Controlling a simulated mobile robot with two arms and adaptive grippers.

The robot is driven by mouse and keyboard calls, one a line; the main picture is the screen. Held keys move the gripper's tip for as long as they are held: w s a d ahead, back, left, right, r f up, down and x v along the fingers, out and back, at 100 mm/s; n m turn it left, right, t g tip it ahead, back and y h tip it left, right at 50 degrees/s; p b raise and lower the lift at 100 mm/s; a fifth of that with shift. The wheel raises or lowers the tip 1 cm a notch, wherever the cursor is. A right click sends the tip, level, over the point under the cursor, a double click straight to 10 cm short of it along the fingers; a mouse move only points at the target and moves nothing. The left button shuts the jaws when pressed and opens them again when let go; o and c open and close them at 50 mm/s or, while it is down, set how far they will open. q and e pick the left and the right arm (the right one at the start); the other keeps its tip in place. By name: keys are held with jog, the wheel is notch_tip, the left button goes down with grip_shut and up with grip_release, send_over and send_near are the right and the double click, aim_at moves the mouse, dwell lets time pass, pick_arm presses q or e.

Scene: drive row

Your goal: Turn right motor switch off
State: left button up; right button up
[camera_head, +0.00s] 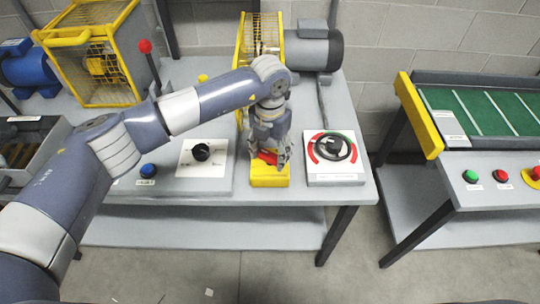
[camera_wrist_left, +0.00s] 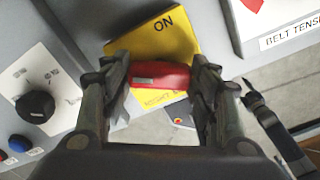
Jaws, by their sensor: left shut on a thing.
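The right motor switch is a yellow box (camera_head: 270,180) on the front part of the grey bench, with a red handle (camera_head: 267,157). In the left wrist view its yellow face (camera_wrist_left: 140,45) reads ON at one edge, and a lower label is partly hidden. My left gripper (camera_head: 272,155) comes down over the switch from above. In the left wrist view, the fingers of my left gripper (camera_wrist_left: 162,78) are shut on the red handle (camera_wrist_left: 160,76), which lies crosswise between them. My right gripper is not in view.
A black knob on a white plate (camera_head: 202,152) and a blue button (camera_head: 148,170) are left of the switch. A round dial with red arcs (camera_head: 332,148) is close on its right. Yellow mesh guards (camera_head: 95,55) and a grey motor (camera_head: 312,48) stand behind. A conveyor bench (camera_head: 475,125) is at right.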

aim_at(270, 154)
pick_arm(q)
jog(key=n+b, duration=0.1)
jog(key=n, duration=0.2)
jog(key=shift+f+n, duration=0.15)
jog(key=shift+n, duration=0.15)
jog(key=shift+n+b, duration=0.7)
jog(key=shift+n, duration=0.5)
jog(key=o, duration=1.1)
jog(key=shift+c, duration=0.2)
jog(key=shift+r, duration=0.2)
notch_tip(270, 154, up, 12)
jog(key=shift+f, duration=0.1)
